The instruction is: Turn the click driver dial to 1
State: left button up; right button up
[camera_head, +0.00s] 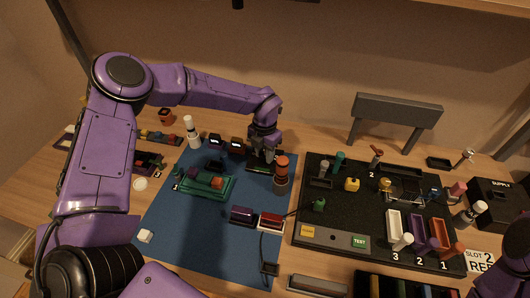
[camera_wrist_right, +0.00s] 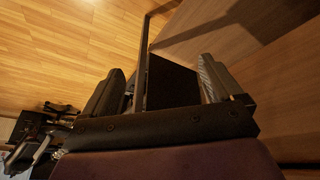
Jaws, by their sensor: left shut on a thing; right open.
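An upright driver-like tool (camera_head: 281,172) with an orange top and dark lower body stands at the right edge of the blue mat. It may be the click driver; no dial numbers are readable. My left gripper (camera_head: 262,155) points down just left of it, over a small dark item (camera_head: 259,167) at the mat's back edge. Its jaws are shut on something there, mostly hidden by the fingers. My right gripper (camera_wrist_right: 158,87) is open, its two dark fingers wide apart with nothing held between them.
The blue mat (camera_head: 215,240) holds a green part (camera_head: 207,185) and purple and red blocks (camera_head: 256,217). A black board (camera_head: 340,226) with trays and numbered slots lies to the right. A dark supply box (camera_head: 497,203) stands at far right. The mat's front is mostly clear.

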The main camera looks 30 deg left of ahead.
pick_arm(q)
jog(key=o, duration=1.1)
jog(key=shift+c, duration=0.2)
notch_tip(320, 180, up, 11)
jog(key=b, duration=0.2)
jog(key=shift+f, duration=0.2)
